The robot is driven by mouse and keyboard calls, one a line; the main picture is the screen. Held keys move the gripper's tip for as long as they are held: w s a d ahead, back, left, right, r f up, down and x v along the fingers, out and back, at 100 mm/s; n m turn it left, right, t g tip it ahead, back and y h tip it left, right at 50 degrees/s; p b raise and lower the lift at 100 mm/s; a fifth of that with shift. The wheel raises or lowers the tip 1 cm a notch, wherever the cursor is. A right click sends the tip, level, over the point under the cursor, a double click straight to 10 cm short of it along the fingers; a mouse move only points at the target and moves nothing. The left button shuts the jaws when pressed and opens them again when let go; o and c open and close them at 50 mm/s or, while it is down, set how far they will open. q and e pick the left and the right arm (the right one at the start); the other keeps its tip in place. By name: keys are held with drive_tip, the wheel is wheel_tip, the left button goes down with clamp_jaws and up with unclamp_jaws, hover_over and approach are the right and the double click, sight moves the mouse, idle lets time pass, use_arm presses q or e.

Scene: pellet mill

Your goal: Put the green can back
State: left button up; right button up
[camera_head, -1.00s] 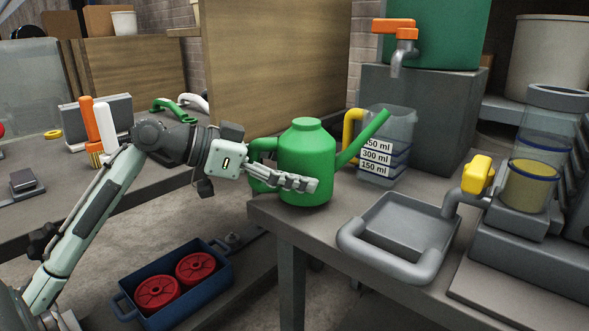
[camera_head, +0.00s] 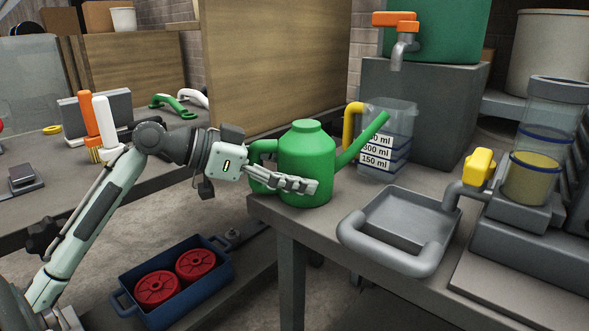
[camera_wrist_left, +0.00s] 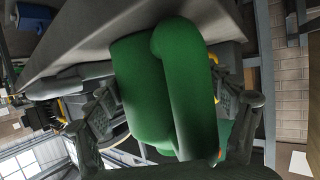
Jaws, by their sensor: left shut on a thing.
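The green can (camera_head: 306,165) is a watering can with a side handle and a long spout pointing right. It is upright at the left corner of the grey table (camera_head: 290,225); I cannot tell whether its base touches the top. My left gripper (camera_head: 300,186) is shut on the can, with its fingers along the handle side and lower body. In the left wrist view the green handle (camera_wrist_left: 190,85) fills the middle, between the fingers of the gripper (camera_wrist_left: 165,125). My right gripper is not in view.
A measuring jug (camera_head: 384,150) with a yellow handle stands by the spout, below an orange tap (camera_head: 400,40). A grey scoop tray (camera_head: 402,225) lies to the right. A blue crate (camera_head: 200,290) with red wheels sits low at left. A wooden panel (camera_head: 275,70) stands behind.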

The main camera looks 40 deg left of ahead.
use_arm(q)
drive_tip(key=shift+r, duration=0.1)
drive_tip(key=o, duration=1.7)
drive_tip(key=shift+o, duration=0.2)
drive_tip(key=s+a+b, duration=0.1)
drive_tip(key=s+a, duration=0.4)
drive_tip(key=s, duration=0.2)
drive_tip(key=shift+s+a, duration=0.15)
idle(0.5)
